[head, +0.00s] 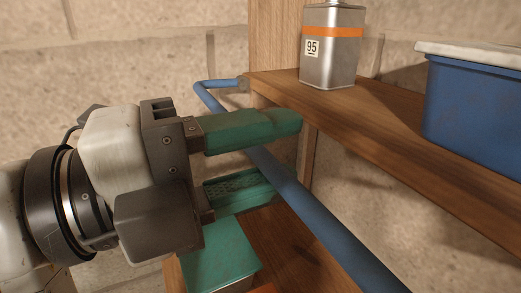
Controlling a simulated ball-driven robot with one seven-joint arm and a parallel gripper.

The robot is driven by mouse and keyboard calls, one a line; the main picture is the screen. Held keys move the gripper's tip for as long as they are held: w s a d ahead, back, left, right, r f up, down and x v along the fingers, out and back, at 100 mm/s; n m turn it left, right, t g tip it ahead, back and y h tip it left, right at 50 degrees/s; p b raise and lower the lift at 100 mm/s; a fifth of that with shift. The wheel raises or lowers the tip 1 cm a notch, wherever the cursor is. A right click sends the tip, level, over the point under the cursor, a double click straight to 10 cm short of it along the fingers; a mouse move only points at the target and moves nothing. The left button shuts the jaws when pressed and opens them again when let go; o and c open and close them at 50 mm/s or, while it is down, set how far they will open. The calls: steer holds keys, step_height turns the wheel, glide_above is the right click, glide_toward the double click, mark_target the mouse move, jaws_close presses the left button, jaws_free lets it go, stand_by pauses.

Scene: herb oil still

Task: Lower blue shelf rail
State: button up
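The blue shelf rail (318,210) is a round bar along the front of the wooden shelf. Its far end bends back to a bracket at the shelf's left end, and its near part runs down to the lower right. My gripper (287,156) has two green-padded fingers, one above the other, and is open. The rail passes behind the upper finger and comes out across the gap near the fingertips. Wall shows in the gap nearer the palm. I cannot tell whether either finger touches the rail. The upper finger hides a stretch of it.
A metal tin with an orange band (330,45) and a blue tub with a pale lid (475,105) stand on the upper shelf (385,125). A green-topped box (218,255) sits below my gripper by the lower shelf (290,250). A stone-block wall (130,45) is behind.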

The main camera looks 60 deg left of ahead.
steer(key=shift+o, duration=1.3)
steer(key=shift+s, duration=0.1)
steer(key=s+r+b, duration=0.1)
steer(key=s+r, duration=0.2)
steer(key=s, duration=0.6)
steer(key=shift+a, duration=0.35)
